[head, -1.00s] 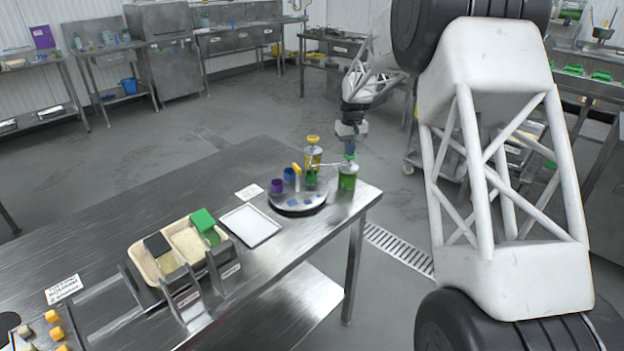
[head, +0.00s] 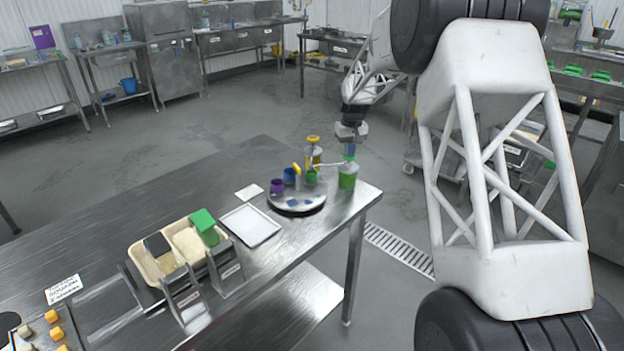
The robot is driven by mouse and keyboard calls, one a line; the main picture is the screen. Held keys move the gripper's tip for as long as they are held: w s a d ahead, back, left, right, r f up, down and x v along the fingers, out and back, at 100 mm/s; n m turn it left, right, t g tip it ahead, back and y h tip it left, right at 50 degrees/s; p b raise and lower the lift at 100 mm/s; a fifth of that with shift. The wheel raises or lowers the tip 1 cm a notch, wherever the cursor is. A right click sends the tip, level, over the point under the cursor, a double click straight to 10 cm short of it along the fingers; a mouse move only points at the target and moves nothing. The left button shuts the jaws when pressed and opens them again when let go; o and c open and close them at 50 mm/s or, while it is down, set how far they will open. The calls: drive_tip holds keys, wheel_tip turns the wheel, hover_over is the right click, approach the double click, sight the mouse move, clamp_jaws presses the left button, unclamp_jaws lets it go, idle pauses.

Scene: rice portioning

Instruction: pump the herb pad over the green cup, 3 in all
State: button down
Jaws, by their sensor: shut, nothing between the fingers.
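The herb pump bottle (head: 347,178), with green contents and a green top, stands at the right end of the steel table. Its thin spout (head: 328,164) reaches left toward the green cup (head: 311,178). The green cup stands on a round turntable (head: 297,207) with a blue cup (head: 289,175) and a purple cup (head: 277,186). My gripper (head: 349,154) is shut and empty, pointing down directly above the bottle's pump top. It is at or very close to the top; contact is too small to tell. The inside of the green cup is not clear.
A yellow-topped pump bottle (head: 313,153) stands behind the cups. A white tray (head: 250,226), a small card (head: 249,192) and beige bins (head: 158,270) with scoops are to the left. Yellow blocks (head: 54,325) lie at the lower left. The table's back middle is clear.

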drive_tip(key=shift+r, duration=1.5)
drive_tip(key=shift+r, duration=0.1)
drive_tip(key=shift+r, duration=2.9)
drive_tip(key=s+d+r+m, duration=0.1)
drive_tip(key=s+r, duration=0.3)
drive_tip(key=s, duration=0.7)
drive_tip(key=s+d+r+t, duration=0.1)
drive_tip(key=s+r, duration=0.2)
drive_tip(key=s, duration=0.7)
drive_tip(key=s+d+r+m, duration=0.1)
drive_tip(key=s+r, duration=0.3)
drive_tip(key=s, duration=0.7)
drive_tip(key=s+f, duration=0.3)
drive_tip(key=s, duration=1.2)
drive_tip(key=s+f+m+t, duration=0.1)
drive_tip(key=s+f, duration=0.3)
drive_tip(key=s, duration=1.1)
drive_tip(key=shift+d+f+t, duration=0.25)
drive_tip(key=shift+d+t, duration=0.05)
drive_tip(key=shift+d, duration=0.15)
